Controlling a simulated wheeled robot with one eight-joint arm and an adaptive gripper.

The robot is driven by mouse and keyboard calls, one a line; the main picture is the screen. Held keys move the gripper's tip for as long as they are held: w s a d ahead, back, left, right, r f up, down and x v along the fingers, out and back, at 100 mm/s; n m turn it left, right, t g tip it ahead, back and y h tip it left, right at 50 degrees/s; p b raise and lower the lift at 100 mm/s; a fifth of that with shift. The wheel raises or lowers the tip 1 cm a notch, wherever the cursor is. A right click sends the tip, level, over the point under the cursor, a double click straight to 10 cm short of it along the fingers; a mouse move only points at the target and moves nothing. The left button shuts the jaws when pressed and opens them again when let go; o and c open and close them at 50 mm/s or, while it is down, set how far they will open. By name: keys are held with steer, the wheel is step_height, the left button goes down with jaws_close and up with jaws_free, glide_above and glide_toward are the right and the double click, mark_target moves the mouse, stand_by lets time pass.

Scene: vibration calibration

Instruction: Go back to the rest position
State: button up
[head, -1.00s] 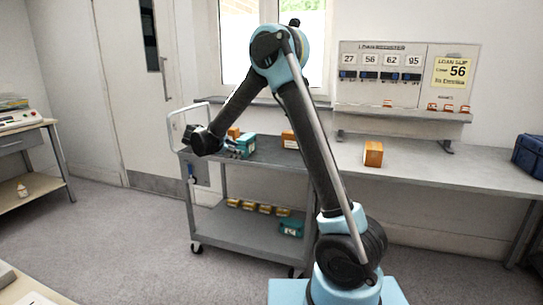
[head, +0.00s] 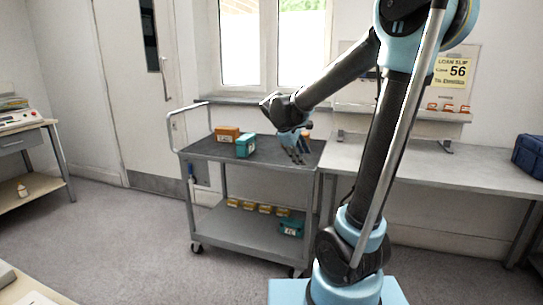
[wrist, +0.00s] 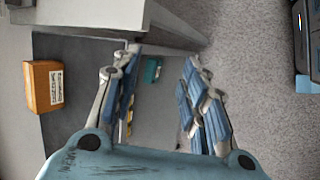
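My gripper (head: 299,160) hangs over the right end of the grey cart's top shelf, fingers pointing down. In the wrist view my gripper (wrist: 160,58) has its two blue-padded fingers spread apart, with nothing held between them. My arm reaches up from its base at the right and bends left to the gripper. On the cart's top shelf stand an orange box (head: 226,134) and a teal box (head: 245,147), both left of the gripper and apart from it. A bit of orange (head: 307,135) shows just behind the gripper.
The cart (head: 212,152) has several yellow boxes (head: 249,207) and a teal box (head: 291,227) on its lower shelf. A bench (head: 450,165) along the wall holds a dark blue case (head: 530,155). An orange labelled box (wrist: 43,87) shows in the wrist view. Floor (head: 120,235) at left is clear.

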steer(key=s+d+f+m+g+y, duration=0.25)
steer(key=s+d+m, duration=0.35)
steer(key=s, duration=0.8)
steer(key=s+f+m+y, duration=0.1)
steer(key=s+f+m, duration=0.2)
steer(key=s, duration=0.4)
steer(key=s+d+f+m+y, duration=0.1)
steer(key=s+f+m, duration=0.2)
steer(key=s+f, duration=0.3)
steer(key=shift+s+d+f+y, duration=0.25)
steer(key=shift+s+f+y, duration=0.1)
steer(key=shift+s, duration=0.1)
steer(key=shift+w+f, duration=0.15)
steer(key=shift+w, duration=0.3)
